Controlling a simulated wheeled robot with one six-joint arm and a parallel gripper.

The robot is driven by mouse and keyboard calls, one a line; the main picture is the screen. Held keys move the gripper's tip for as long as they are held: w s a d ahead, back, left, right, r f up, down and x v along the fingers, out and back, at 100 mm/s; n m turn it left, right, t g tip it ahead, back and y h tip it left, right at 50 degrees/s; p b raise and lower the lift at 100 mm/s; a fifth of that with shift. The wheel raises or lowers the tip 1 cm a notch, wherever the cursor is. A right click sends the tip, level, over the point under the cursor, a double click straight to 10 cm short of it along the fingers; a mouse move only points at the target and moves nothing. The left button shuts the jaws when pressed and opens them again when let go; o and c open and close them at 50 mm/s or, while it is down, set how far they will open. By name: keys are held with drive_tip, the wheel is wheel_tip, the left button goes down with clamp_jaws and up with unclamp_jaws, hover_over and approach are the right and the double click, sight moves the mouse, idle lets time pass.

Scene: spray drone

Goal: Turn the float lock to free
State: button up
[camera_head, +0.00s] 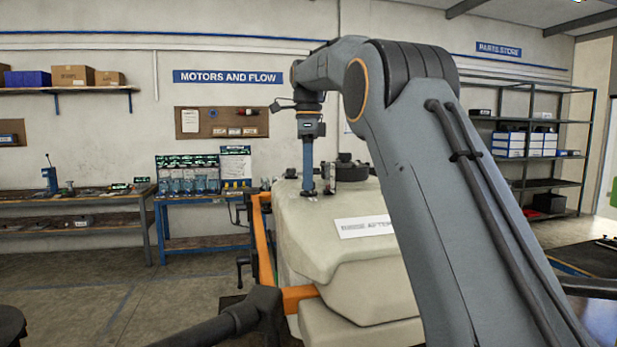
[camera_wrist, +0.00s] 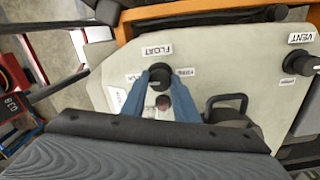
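The float lock is a dark round knob (camera_wrist: 160,76) on the pale tank in the wrist view. A FLOAT label (camera_wrist: 158,50) sits above it, with small labels to its left and right; the right one (camera_wrist: 184,71) seems to read FREE. My gripper's two blue fingers (camera_wrist: 159,82) reach up on either side of the knob, with the tips apart at its edges. I cannot tell whether they touch it. A small red part (camera_wrist: 163,102) shows between the fingers. In the head view my gripper (camera_head: 308,192) points down at the tank top; the knob is hard to make out there.
A VENT knob (camera_wrist: 300,65) stands right of the float knob, and a dark loop handle (camera_wrist: 226,103) is nearer. The pale tank (camera_head: 325,250) has an orange frame (camera_head: 264,240) on its left. Benches line the left wall, and shelving (camera_head: 535,145) stands at the right.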

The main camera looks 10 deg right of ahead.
drive_tip(key=c, duration=0.4)
drive_tip(key=shift+o, duration=0.2)
